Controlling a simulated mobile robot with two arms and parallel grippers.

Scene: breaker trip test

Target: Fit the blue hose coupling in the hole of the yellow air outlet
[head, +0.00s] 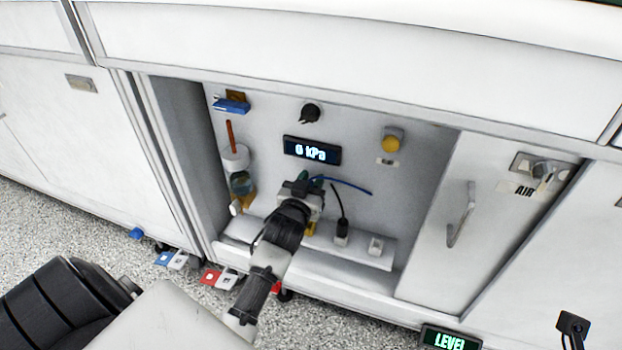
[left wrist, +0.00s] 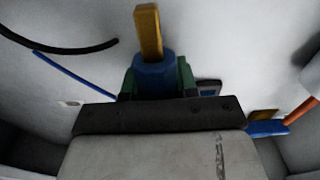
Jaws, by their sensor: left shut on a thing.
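The yellow air outlet (head: 391,141) sits on the back panel of the recess, right of the display, in the head view. My left gripper (head: 303,183) is in front of the panel, below and left of the outlet and apart from it. In the left wrist view its green fingertips (left wrist: 157,80) are shut on the blue hose coupling (left wrist: 155,78). A yellow bar (left wrist: 148,32) shows directly beyond the coupling; I cannot tell whether it is part of it. The gripper mostly hides the coupling in the head view. My right gripper is not in view.
A thin blue hose (head: 347,184) and a black cable (head: 340,202) cross the panel right of the gripper. A "0 kPa" display (head: 312,151) and black knob (head: 310,113) are above. A white ledge (head: 325,248) is below. A door with a handle (head: 461,215) flanks the recess.

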